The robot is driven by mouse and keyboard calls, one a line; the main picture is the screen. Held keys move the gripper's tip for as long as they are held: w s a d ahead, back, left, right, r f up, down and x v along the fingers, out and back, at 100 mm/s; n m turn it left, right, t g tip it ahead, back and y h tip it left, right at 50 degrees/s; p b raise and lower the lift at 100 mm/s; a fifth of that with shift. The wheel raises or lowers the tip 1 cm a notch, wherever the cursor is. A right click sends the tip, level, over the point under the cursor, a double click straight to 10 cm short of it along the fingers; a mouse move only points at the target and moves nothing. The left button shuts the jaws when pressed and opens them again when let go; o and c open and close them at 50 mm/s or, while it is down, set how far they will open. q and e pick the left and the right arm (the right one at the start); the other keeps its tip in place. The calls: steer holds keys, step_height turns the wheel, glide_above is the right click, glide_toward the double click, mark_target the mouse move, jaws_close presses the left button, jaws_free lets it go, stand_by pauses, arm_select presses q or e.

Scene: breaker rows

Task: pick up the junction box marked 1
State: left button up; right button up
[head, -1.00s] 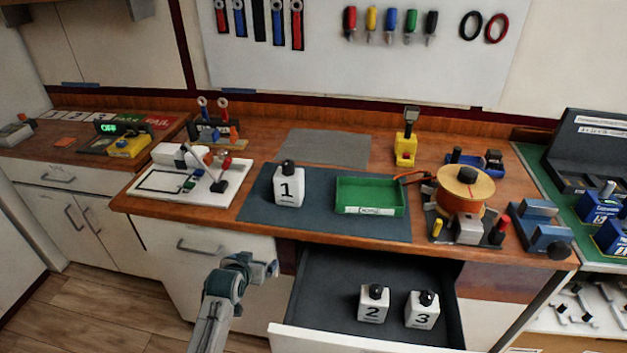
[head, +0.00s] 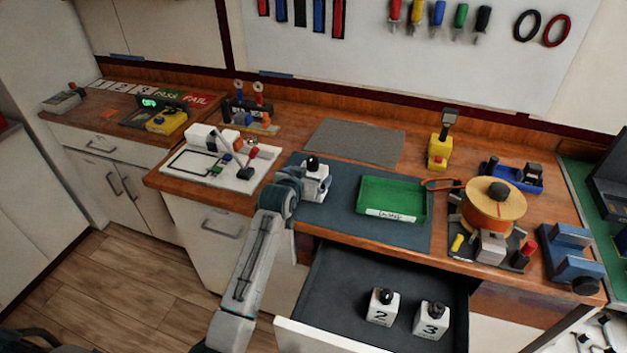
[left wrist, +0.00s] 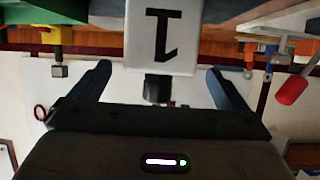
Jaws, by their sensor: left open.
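The white junction box marked 1 (head: 317,181) stands on the dark mat (head: 345,217) on the workbench, its black knob on top. My left gripper (head: 303,186) is at the box and hides part of its left side. In the left wrist view the box (left wrist: 164,38) appears upside down, with its black numeral facing the camera. My open left fingers (left wrist: 160,76) show on either side of its knob end, with gaps on both sides. I cannot tell how deep the box is between them. My right gripper is not in view.
A green tray (head: 392,199) sits right of the box on the mat. Below, an open drawer (head: 337,281) holds boxes marked 2 (head: 382,308) and 3 (head: 431,319). A white board (head: 218,163) lies left, a wire spool (head: 494,207) right.

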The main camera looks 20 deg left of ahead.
mark_target(311, 172)
arm_select(q)
steer(key=shift+w+r+p, duration=0.1)
steer(key=shift+w+p, duration=0.25)
steer(key=shift+w, duration=0.15)
steer(key=p+x, duration=0.1)
steer(key=x, duration=0.2)
steer(key=shift+w+f, duration=0.35)
steer(key=shift+s, duration=0.1)
steer(key=c, duration=1.3)
steer(key=shift+r, duration=0.15)
steer(key=shift+c, duration=0.4)
